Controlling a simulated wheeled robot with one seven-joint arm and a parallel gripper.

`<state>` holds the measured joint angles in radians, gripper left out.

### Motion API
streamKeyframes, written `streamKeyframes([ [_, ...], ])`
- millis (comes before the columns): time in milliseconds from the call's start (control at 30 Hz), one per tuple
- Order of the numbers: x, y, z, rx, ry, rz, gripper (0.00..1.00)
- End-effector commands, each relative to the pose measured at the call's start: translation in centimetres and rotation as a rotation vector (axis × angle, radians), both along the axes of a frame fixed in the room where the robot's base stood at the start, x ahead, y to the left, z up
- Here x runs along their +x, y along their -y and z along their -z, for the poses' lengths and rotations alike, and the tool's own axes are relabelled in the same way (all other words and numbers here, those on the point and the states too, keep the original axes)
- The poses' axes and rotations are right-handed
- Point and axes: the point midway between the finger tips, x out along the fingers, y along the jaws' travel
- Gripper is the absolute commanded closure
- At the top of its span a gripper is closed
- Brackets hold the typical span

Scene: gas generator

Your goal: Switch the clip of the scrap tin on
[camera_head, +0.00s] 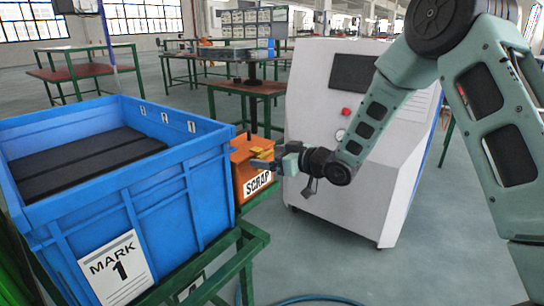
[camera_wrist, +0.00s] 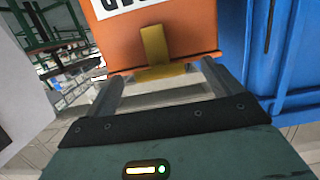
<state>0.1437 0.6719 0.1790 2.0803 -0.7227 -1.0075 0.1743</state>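The scrap tin is an orange box (camera_head: 242,176) with a white SCRAP label, beside the blue crate in the head view. Its orange wall (camera_wrist: 185,35) fills the upper middle of the wrist view, with part of the label at the top edge. A yellow clip (camera_wrist: 154,45) stands out from that wall. My gripper (camera_head: 259,161) is at the tin's right side in the head view. In the wrist view my gripper (camera_wrist: 162,73) is open, its two fingers apart on either side of the clip's lower end. I cannot tell whether either finger touches it.
A large blue crate (camera_head: 165,205) marked 1, with dark slabs inside, stands left of the tin on a green frame (camera_head: 245,248). A white cabinet (camera_head: 310,120) with a red button stands behind my forearm. Open floor lies at the front.

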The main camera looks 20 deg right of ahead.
Motion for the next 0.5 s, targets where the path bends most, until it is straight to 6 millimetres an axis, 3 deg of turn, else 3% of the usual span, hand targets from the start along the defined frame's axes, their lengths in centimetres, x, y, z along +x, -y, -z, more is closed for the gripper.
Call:
streamKeyframes([
  [267, -0.2, 0.2, 0.0, 0.001, 0.000, 0.001, 0.09],
  [500, -2.7, 2.1, -0.7, 0.000, -0.002, 0.004, 0.09],
])
